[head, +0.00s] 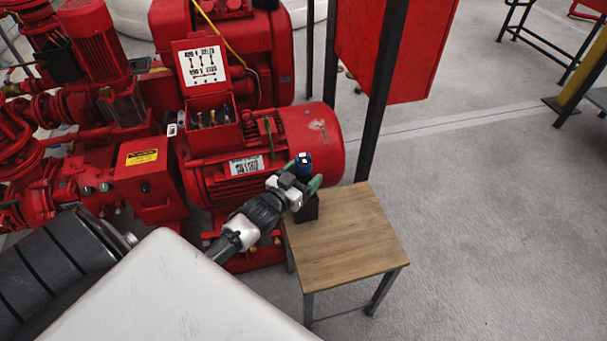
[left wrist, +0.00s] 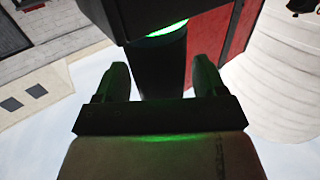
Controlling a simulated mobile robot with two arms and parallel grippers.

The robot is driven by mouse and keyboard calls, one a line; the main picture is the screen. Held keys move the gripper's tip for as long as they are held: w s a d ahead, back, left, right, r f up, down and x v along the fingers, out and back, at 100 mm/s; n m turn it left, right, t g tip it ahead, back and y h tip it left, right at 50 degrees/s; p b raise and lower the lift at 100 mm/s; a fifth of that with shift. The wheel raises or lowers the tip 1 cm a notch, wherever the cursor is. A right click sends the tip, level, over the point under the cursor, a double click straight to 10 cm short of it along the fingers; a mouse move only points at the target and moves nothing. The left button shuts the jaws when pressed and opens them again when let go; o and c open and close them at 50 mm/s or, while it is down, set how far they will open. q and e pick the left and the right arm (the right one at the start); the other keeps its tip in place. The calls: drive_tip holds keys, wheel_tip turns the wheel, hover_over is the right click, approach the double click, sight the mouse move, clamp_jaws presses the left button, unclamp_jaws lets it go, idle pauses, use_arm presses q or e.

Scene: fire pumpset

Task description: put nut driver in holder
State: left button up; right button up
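In the left wrist view, a dark upright shape (left wrist: 163,65) lies between the two fingers, with thin light gaps on both sides. The nut driver's lower end is hidden by the gripper, so I cannot tell how deep it sits in the holder. My right gripper is not in view.
The small wooden table (head: 350,245) is bare apart from the holder. A red motor (head: 315,140) and pump set stand close behind and left. A black post (head: 380,100) and red cabinet (head: 420,50) rise behind the table.

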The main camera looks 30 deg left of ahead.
use_arm(q)
drive_tip(key=shift+r, duration=0.15)
drive_tip(key=s+p, duration=0.1)
drive_tip(key=s, duration=1.1)
drive_tip(key=s+d+f+g+y, duration=0.1)
drive_tip(key=s+f+g, duration=0.25)
drive_tip(key=f, duration=0.65)
drive_tip(key=s+d+f+g, duration=0.1)
drive_tip(key=s+f+g, duration=0.25)
drive_tip(key=f, duration=0.55)
drive_tip(key=s+d+f+g, duration=0.4)
drive_tip(key=s+f, duration=0.4)
drive_tip(key=s+d+f+m+g, duration=0.1)
drive_tip(key=s+d+f+g, duration=0.3)
drive_tip(key=s+f, duration=0.4)
drive_tip(key=shift+s+d+f+m+g, duration=0.15)
drive_tip(key=shift+s+d+m+g, duration=0.15)
drive_tip(key=shift+s+g, duration=0.4)
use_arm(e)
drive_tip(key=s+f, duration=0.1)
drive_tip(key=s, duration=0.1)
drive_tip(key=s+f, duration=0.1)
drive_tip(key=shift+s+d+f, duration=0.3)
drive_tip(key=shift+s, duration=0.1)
